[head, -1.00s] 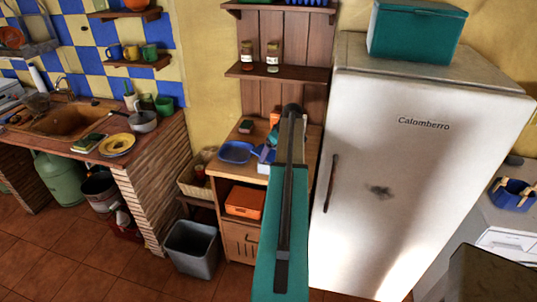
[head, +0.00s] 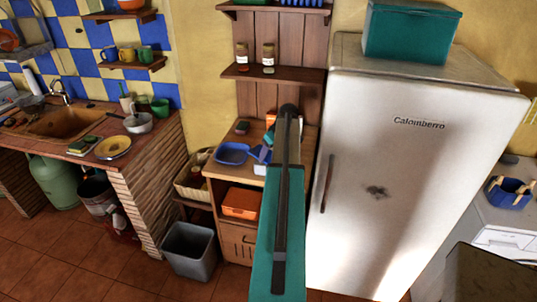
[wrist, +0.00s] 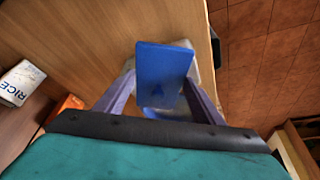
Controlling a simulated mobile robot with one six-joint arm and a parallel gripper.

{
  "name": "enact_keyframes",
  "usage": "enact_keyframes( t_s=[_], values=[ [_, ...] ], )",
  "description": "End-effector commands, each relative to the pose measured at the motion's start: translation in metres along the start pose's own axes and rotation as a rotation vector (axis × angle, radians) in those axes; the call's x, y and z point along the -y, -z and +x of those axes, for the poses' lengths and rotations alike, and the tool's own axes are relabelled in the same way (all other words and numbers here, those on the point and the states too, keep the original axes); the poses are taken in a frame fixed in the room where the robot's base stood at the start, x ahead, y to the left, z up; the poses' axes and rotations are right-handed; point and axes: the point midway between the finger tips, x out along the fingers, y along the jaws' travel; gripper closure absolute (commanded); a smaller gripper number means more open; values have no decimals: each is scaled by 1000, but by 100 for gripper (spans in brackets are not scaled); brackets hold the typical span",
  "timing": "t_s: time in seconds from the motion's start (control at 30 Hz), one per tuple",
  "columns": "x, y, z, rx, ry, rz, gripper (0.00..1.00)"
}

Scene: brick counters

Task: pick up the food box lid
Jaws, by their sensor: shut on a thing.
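A flat blue lid (wrist: 163,75) sits between the two fingers of my gripper (wrist: 160,98) in the wrist view. My gripper is shut on it, and the lid's broad face is towards the camera. A pale and blue piece shows partly below and behind the lid; I cannot tell whether it is the food box. In the head view, my arm hides much of the gripper, and a small blue part (head: 261,153) shows just left of the arm, over the wooden cabinet top.
A blue tray (head: 232,153) lies on the wooden cabinet (head: 237,173), with an orange box (head: 241,203) on its shelf below. The white fridge (head: 400,180) stands close on the right. A grey bin (head: 188,250) is on the floor. A rice packet (wrist: 21,83) shows at left in the wrist view.

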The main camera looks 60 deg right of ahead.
Motion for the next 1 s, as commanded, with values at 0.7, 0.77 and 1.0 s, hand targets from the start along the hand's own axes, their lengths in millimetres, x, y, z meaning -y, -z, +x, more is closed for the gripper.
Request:
enact_keyframes(
  t_s=[0.7, 0.77, 1.0],
  values=[
    [13, 0, -36, 0, 0, 0, 63],
    [17, -4, -38, 0, 0, 0, 63],
    [38, -23, -48, -1, -1, 1, 63]
  ],
)
